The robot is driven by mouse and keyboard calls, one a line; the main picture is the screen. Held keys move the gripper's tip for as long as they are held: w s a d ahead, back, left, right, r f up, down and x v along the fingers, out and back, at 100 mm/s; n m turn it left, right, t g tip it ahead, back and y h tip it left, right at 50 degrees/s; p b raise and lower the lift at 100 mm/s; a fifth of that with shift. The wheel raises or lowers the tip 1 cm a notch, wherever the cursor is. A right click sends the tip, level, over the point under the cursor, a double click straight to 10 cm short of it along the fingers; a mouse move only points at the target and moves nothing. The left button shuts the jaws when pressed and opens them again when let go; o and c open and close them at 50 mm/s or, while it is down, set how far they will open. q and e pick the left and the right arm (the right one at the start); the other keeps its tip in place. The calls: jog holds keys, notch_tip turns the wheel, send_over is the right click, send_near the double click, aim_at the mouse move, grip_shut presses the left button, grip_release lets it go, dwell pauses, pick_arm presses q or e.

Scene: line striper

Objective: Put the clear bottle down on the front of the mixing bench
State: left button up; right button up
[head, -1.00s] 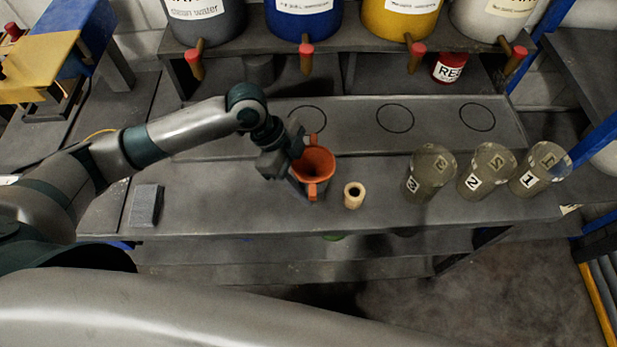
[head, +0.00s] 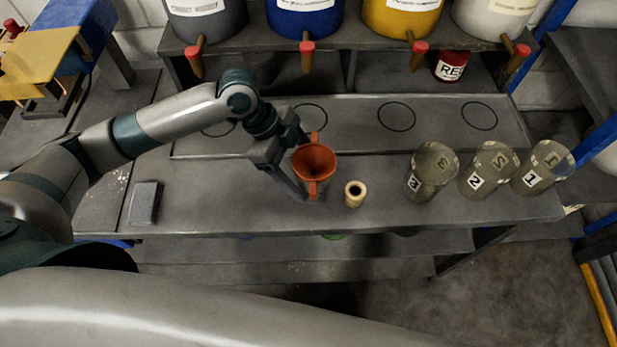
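I cannot make out a separate clear bottle. Three clear, see-through containers stand upright at the bench's right, labelled 3 (head: 432,172), 2 (head: 488,171) and 1 (head: 543,168). My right gripper is not in view.
A small tan cylinder (head: 354,194) stands right of the funnel. A grey block (head: 146,203) lies at the left. Several large drums with red-tipped taps stand behind, with a red jar (head: 451,67) below. The front strip between block and funnel is clear.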

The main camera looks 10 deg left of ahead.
pick_arm(q)
jog(key=b+v, duration=0.2)
jog(key=v, duration=0.7)
jog(key=shift+r, duration=0.2)
jog(key=shift+w+f, duration=0.1)
dwell(1.1)
